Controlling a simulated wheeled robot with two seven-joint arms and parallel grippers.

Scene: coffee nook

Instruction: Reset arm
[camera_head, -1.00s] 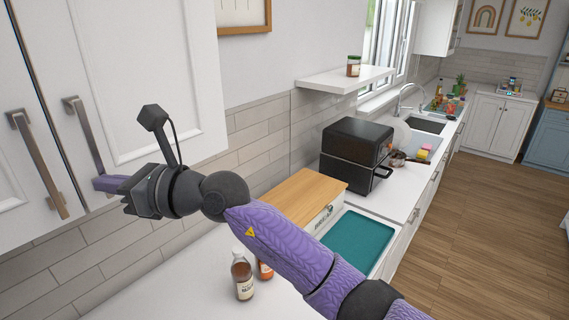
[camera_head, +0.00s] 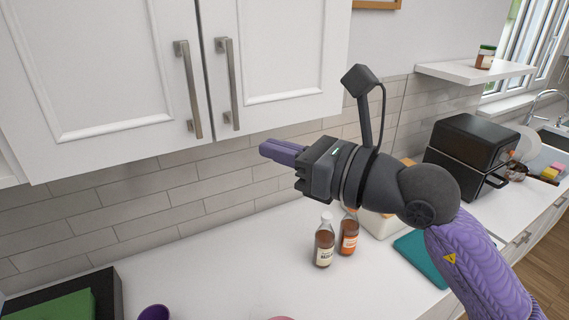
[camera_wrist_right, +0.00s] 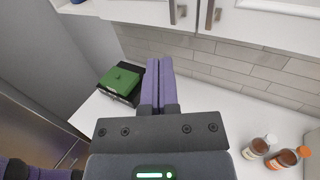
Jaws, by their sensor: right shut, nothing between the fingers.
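My right gripper (camera_head: 283,152) is raised above the counter in the head view, pointing left, with its purple fingers together and nothing between them. It is in front of the tiled wall, just below the white upper cabinet doors (camera_head: 270,80), and seems apart from them. In the right wrist view the two purple fingers (camera_wrist_right: 158,85) lie side by side, shut, over the counter. My left gripper is not in view in the head view; a purple and dark part at the lower left of the wrist view may be my other arm.
Two bottles, one brown (camera_head: 324,245) and one orange-red (camera_head: 348,236), stand on the white counter (camera_head: 220,265) below my right arm. A black tray with a green item (camera_wrist_right: 121,79) is at the left. A black air fryer (camera_head: 470,150) stands at the right.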

